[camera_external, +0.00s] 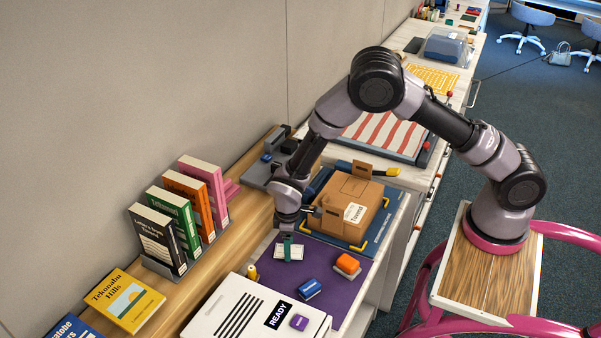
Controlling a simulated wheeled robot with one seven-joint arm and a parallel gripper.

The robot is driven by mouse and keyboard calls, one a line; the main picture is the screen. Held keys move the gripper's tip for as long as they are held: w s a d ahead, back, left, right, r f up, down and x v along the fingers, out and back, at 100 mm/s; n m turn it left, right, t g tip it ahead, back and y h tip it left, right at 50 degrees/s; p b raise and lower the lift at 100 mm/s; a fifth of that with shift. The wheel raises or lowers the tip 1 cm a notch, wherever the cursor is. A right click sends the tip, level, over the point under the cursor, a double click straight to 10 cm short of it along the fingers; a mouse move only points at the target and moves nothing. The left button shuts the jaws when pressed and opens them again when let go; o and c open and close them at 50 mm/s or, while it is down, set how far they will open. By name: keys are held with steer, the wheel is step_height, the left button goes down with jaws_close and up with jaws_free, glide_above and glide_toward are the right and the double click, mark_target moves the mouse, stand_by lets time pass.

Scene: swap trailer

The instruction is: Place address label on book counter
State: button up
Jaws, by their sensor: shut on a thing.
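My gripper (288,228) points down over the purple mat (335,258). It is shut on a small green upright piece at the white label (281,254), which looks like the address label. The label lies flat at or just above the mat; I cannot tell if it touches. The fingertips are small and partly hidden. The wooden book counter (245,203) runs along the wall at the left. On it, several upright books stand in a grey holder, and a yellow book (124,300) lies flat.
A cardboard box (352,190) with a white label sits on a blue mat behind the purple one. A blue block (310,289) and an orange block (347,265) lie right of my gripper. A white READY board (232,305) is in front. Bare wood shows beside the books.

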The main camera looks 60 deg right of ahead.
steer(key=shift+f, duration=0.45)
